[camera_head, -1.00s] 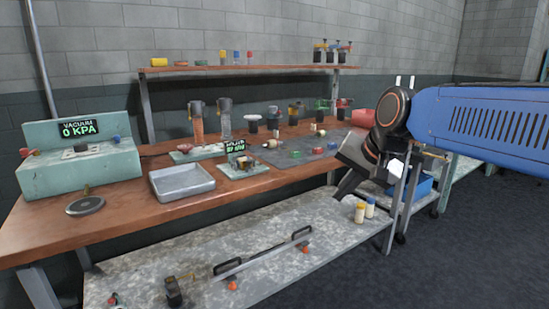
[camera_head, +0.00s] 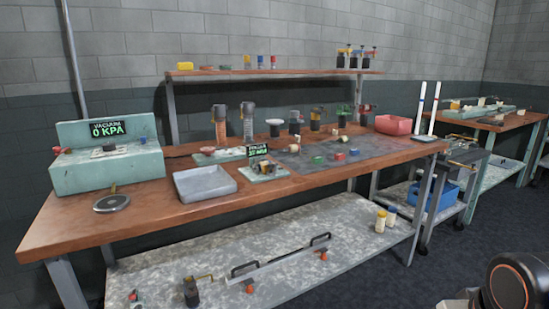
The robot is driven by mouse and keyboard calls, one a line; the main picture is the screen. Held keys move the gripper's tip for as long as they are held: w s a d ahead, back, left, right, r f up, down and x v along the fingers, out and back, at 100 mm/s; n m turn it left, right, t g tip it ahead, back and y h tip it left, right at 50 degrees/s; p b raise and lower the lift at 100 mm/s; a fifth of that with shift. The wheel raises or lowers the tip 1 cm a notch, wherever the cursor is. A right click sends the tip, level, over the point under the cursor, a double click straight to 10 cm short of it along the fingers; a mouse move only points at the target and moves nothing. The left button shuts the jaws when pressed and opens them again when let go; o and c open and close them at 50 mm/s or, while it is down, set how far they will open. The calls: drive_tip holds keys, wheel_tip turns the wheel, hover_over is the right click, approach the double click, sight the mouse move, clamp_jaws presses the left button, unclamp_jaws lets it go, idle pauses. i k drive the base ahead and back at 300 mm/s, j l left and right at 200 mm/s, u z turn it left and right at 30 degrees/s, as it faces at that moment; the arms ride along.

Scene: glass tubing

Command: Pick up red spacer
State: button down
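A small red piece (camera_head: 339,156), which looks like the red spacer, lies on the dark grey mat (camera_head: 300,160) on the wooden bench. It sits between a small green piece (camera_head: 319,160) and a small blue piece (camera_head: 353,152). Only a dark rounded joint of my arm shows, at the lower right corner. My gripper is out of the picture, so its fingers are hidden from me.
Several dark-based fittings stand behind the mat. A red bin (camera_head: 394,124) stands at the bench's right end. A grey tray (camera_head: 205,184) and the vacuum unit (camera_head: 80,170) are to the left. A raised shelf (camera_head: 300,72) runs along the back. Dark floor lies open at the right.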

sight(339, 157)
drive_tip(key=i+l+u, duration=0.3)
drive_tip(key=i+l, duration=0.3)
drive_tip(key=i, duration=0.35)
drive_tip(key=i+l+u, duration=0.35)
drive_tip(key=i+l, duration=0.45)
drive_tip(key=i+z, duration=0.15)
drive_tip(key=k, duration=0.05)
